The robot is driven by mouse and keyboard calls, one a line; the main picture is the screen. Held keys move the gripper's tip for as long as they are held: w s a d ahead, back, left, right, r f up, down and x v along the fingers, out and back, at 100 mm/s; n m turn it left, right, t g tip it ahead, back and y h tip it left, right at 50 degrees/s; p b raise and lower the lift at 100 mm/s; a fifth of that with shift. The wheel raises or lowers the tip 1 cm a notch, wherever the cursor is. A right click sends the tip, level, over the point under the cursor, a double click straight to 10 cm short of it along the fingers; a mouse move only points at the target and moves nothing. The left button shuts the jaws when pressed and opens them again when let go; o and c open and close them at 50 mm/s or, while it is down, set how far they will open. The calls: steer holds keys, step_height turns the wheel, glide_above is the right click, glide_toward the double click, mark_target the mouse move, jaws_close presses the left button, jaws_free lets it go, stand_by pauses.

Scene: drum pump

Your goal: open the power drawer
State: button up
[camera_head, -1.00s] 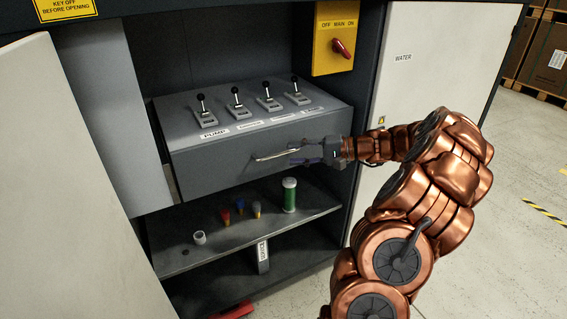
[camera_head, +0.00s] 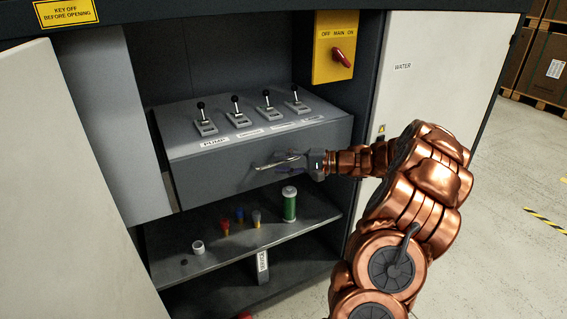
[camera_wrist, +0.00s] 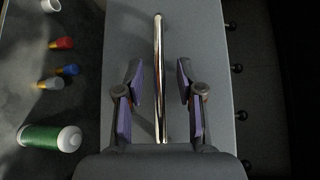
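The power drawer (camera_head: 230,173) is a grey box front inside the cabinet, below a top with several black-knobbed levers. I see no gap around the front. Its bar handle (camera_head: 276,162) runs across it. The handle (camera_wrist: 158,50) also shows in the wrist view as a shiny bar. My gripper (camera_head: 288,163) is at the right part of the handle. In the wrist view my gripper (camera_wrist: 160,78) is open, with one purple-padded finger on each side of the bar. A gap shows between the bar and each finger. I cannot tell its depth around the bar.
A shelf (camera_head: 200,261) below the drawer holds a green bottle (camera_head: 289,205), a white cup (camera_head: 198,247) and several small coloured pieces. A yellow switch panel (camera_head: 325,66) with a red knob is above right. White doors (camera_head: 72,190) stand open at the left and right (camera_head: 405,95).

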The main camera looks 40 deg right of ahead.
steer(key=shift+c, duration=0.4)
jaws_close()
